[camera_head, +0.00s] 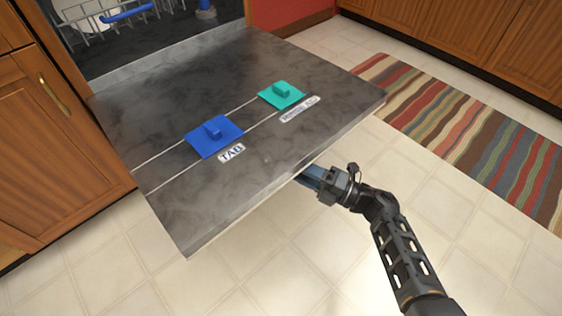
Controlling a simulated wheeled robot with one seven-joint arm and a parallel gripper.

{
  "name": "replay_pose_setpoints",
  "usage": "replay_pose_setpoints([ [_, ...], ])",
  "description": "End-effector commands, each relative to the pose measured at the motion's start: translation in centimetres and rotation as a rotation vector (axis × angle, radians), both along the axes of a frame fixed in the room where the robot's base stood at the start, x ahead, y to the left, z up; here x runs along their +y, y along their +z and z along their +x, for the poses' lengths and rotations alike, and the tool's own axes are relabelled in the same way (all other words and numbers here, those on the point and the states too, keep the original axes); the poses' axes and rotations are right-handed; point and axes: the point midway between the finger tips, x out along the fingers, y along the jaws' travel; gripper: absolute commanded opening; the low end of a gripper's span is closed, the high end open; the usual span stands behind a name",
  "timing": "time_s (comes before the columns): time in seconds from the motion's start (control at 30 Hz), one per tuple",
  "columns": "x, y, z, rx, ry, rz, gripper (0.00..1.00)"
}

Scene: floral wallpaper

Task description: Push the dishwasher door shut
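The dishwasher door (250,60) is folded down and open, its grey inner face up, nearly level. On it are a blue dispenser lid (215,136) and a teal dispenser lid (281,95), with small labels beside them. The dishwasher opening (150,38) shows at the top left, with a wire rack (90,20) inside. My gripper (308,176) is at the door's near outer edge, right of its middle. Its fingertips are partly hidden under the edge. I cannot tell whether they touch the door or whether they are apart.
Wooden cabinets stand left (60,140) of the dishwasher and along the top right (470,40). A striped rug (480,140) lies on the tiled floor to the right. The floor (250,270) in front of the door is clear.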

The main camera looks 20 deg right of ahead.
Motion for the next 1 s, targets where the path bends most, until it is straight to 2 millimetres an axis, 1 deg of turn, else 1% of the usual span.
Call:
replay_pose_setpoints([
  [0.03,0.7,0.0,0.6,-0.002,0.005,-0.001,0.44],
  [0.1,1.4,0.1,1.5,-0.002,0.004,-0.001,0.44],
  [0.33,3.3,0.6,3.7,-0.001,0.001,0.0,0.44],
  [0.5,3.9,0.8,4.4,-0.001,0.0,0.001,0.44],
  [0.73,3.9,0.9,4.5,0.0,-0.001,0.002,0.44],
  [0.77,3.9,0.9,4.5,0.0,-0.001,0.002,0.43],
  [1.0,3.9,0.9,4.4,0.0,-0.001,0.002,0.2],
])
